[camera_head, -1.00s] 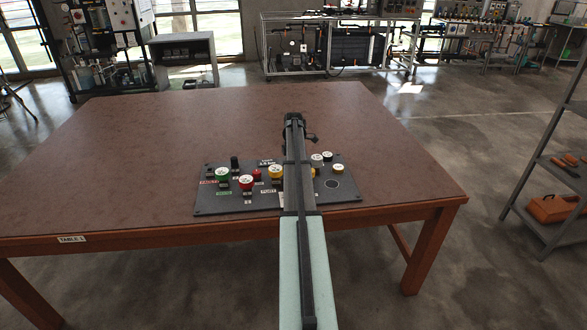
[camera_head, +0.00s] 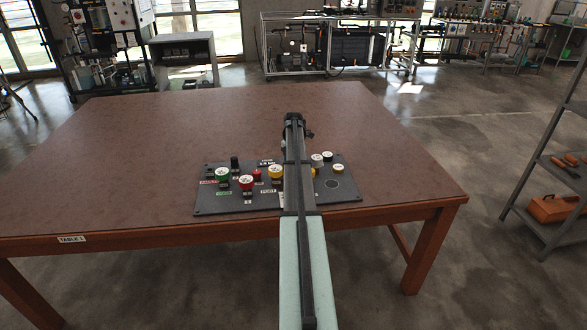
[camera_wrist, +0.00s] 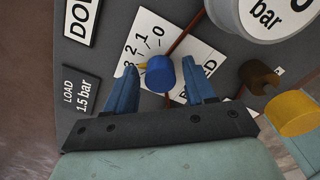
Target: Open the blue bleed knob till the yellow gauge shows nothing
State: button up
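The blue bleed knob (camera_wrist: 160,74) is in the middle of the wrist view, with a small yellow pointer on its left side. It stands by a white scale label (camera_wrist: 150,38) numbered 0 to 3. My gripper (camera_wrist: 161,66) is open, its blue fingers on either side of the knob, with visible gaps. In the head view my arm covers the knob. A yellow-rimmed gauge (camera_head: 276,171) sits left of my arm on the dark panel (camera_head: 230,204); a second yellow-rimmed round part (camera_head: 338,168) is at the right. Their readings are too small to make out.
A grey-rimmed dial marked bar (camera_wrist: 276,14), a brown knob (camera_wrist: 262,76) and a yellow part (camera_wrist: 291,113) stand close right of my fingers. Green (camera_head: 222,174) and red (camera_head: 246,182) gauges are left on the panel. The wooden table (camera_head: 150,135) is clear behind.

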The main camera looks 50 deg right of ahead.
jog(key=shift+o, duration=1.1)
jog(key=shift+r, duration=0.3)
jog(key=m, duration=1.8)
jog(key=shift+m, duration=0.3)
